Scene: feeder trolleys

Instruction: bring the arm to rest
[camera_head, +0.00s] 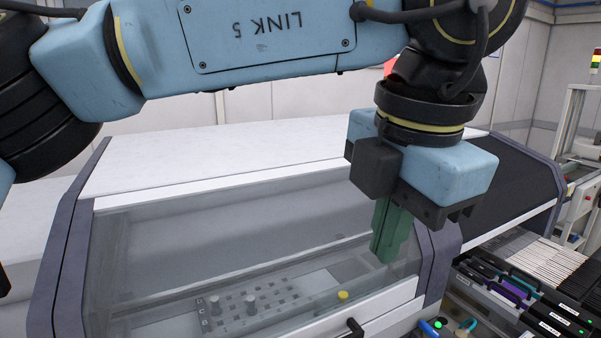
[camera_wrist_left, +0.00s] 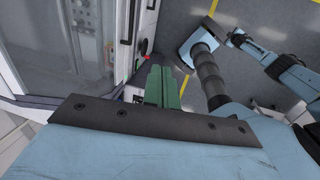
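My left arm reaches across the top of the head view. Its gripper (camera_head: 386,255) hangs at the right of the picture, with green fingers pointing down. The fingers are close together with nothing visible between them. They appear in front of the right end of a machine's clear cover (camera_head: 230,240); I cannot tell the exact gap. In the left wrist view the green fingers (camera_wrist_left: 161,75) also lie side by side and empty, near the machine's front edge. My right gripper does not show in either view.
Under the cover is a grey plate (camera_head: 265,305) with holes and pegs, and a yellow knob (camera_head: 343,295). A black handle (camera_head: 355,327) sticks out in front. Feeder units (camera_head: 520,300) fill the lower right. The left wrist view shows floor with yellow lines (camera_wrist_left: 205,12).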

